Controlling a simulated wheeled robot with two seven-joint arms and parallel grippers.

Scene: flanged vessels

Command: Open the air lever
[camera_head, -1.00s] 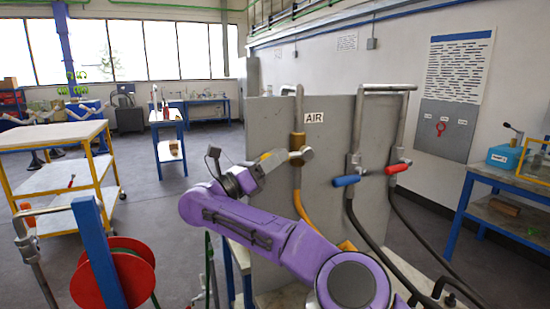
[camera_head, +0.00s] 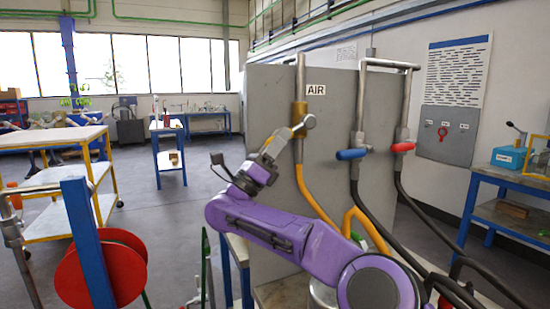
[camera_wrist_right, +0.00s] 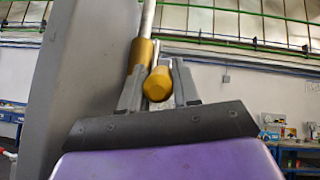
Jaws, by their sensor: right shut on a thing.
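The AIR pipe with its brass-coloured valve body (camera_head: 299,112) runs up the grey panel's left side, beside the AIR label (camera_head: 316,90). The air lever sticks out from the valve's silver hub (camera_head: 309,121), slanting down and left. My right gripper (camera_head: 279,141) is shut on this lever. In the right wrist view the lever's yellow grip (camera_wrist_right: 158,84) sits between the two grey fingers of my right gripper (camera_wrist_right: 157,92), with the brass valve sleeve behind it. Much of the lever is hidden by the fingers in the head view. My left gripper is not in view.
A blue-handled valve (camera_head: 351,154) and a red-handled valve (camera_head: 402,147) are to the right on the panel (camera_head: 270,85). A yellow hose (camera_head: 314,200) and black hoses hang below. A red hose reel (camera_head: 100,275) stands at lower left. Open floor lies left of the panel.

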